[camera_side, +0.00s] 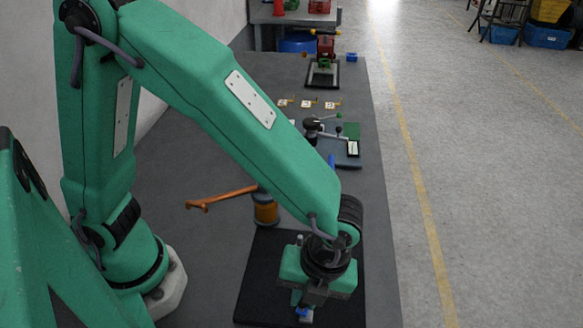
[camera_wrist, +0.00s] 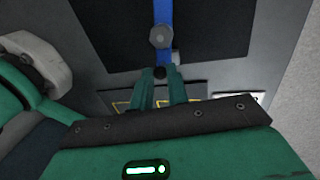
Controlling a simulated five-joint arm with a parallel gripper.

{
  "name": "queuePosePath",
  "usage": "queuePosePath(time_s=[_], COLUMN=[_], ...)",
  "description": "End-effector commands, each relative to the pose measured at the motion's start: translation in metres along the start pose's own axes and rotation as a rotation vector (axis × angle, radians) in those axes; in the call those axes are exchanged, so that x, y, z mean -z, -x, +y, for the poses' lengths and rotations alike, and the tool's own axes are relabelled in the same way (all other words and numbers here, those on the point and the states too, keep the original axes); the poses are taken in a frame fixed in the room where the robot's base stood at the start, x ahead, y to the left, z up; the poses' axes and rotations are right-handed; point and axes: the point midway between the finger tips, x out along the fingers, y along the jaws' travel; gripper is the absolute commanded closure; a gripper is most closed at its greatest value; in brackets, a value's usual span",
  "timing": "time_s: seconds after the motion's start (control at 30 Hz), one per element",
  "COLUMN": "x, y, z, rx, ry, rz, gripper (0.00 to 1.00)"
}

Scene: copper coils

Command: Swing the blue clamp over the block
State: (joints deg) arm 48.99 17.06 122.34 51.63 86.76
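In the wrist view the blue clamp (camera_wrist: 163,14) is a straight blue bar with a grey bolt head (camera_wrist: 160,37) on it, over a black mat (camera_wrist: 110,30). I cannot clearly make out the block.
An orange-handled copper device (camera_side: 265,212) stands just behind the mat, its handle reaching left. Farther back are a lever tool (camera_side: 312,127), small coil pieces (camera_side: 306,104) and a red press (camera_side: 325,48). The bench's right edge is close to the mat.

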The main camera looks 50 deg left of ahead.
Motion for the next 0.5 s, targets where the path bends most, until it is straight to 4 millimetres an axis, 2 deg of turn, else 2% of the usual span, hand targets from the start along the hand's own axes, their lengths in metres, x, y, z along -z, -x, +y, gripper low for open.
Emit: queuePosePath(time_s=[0.23, 0.5], x=[0.0, -0.0005], y=[0.0005, 0.0016], z=[-0.0016, -0.0077], rx=[0.001, 0.007], ry=[0.038, 0.184], rz=[0.0, 0.002], gripper=[1.0, 1.0])
